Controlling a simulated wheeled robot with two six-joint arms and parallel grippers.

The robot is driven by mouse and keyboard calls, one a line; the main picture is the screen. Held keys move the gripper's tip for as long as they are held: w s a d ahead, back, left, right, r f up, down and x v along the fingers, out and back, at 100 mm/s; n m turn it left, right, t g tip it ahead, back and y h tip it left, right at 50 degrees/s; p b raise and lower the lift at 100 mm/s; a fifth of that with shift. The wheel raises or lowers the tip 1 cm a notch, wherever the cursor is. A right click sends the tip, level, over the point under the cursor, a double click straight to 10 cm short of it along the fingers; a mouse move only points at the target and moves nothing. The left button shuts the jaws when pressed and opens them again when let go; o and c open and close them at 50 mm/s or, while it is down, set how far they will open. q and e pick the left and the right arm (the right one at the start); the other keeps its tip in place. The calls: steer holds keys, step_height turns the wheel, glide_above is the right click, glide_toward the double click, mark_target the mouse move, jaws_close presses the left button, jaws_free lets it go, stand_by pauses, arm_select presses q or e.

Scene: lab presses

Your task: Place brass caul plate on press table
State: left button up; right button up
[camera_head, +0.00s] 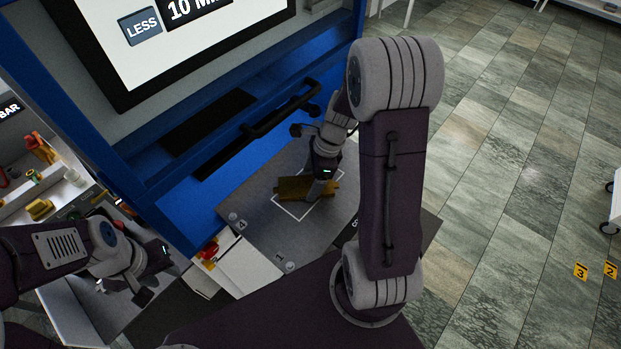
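The brass caul plate (293,188) is a yellow-gold plate lying over the white outlined square on the grey press table (262,222). My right gripper (318,190) comes down over its right part, with the fingers at or very near the plate. The wrist hides the fingertips, so I cannot tell whether they grip it or whether the plate rests fully flat. My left gripper (142,290) is at the lower left, away from the plate, with its fingers apart and nothing between them.
The blue press (180,190) with a black handle bar (270,120) and a screen (170,40) stands behind the table. A red button (209,250) sits at the table's left front. A shelf with small coloured items (40,208) is at left. Open tiled floor lies right.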

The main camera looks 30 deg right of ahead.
steer(key=shift+s+f, duration=0.1)
steer(key=shift+s, duration=0.15)
stand_by(0.5)
steer(key=shift+r, duration=0.4)
steer(key=v, duration=1.2)
steer(key=s+a+f+n, duration=0.1)
steer(key=f+n, duration=0.1)
steer(key=n, duration=0.2)
steer(key=s+a+f+n+h, duration=0.1)
steer(key=a+f+n, duration=0.1)
steer(key=n, duration=0.2)
steer(key=s+a+f+n+h, duration=0.1)
steer(key=a+f+n, duration=0.1)
steer(key=n, duration=0.2)
steer(key=shift+s+a+f+g, duration=0.2)
steer(key=shift+s+f+g, duration=0.1)
steer(key=s+a+f+n, duration=0.1)
steer(key=n, duration=0.2)
steer(key=s+a+f+n, duration=0.1)
steer(key=n, duration=0.2)
steer(key=s+a+f+n, duration=0.1)
steer(key=n, duration=0.2)
steer(key=shift+s+a+n+h, duration=0.2)
steer(key=shift+s+n+h, duration=0.1)
steer(key=shift+n+h, duration=0.1)
steer(key=shift+f, duration=0.15)
steer(key=shift+d, duration=0.2)
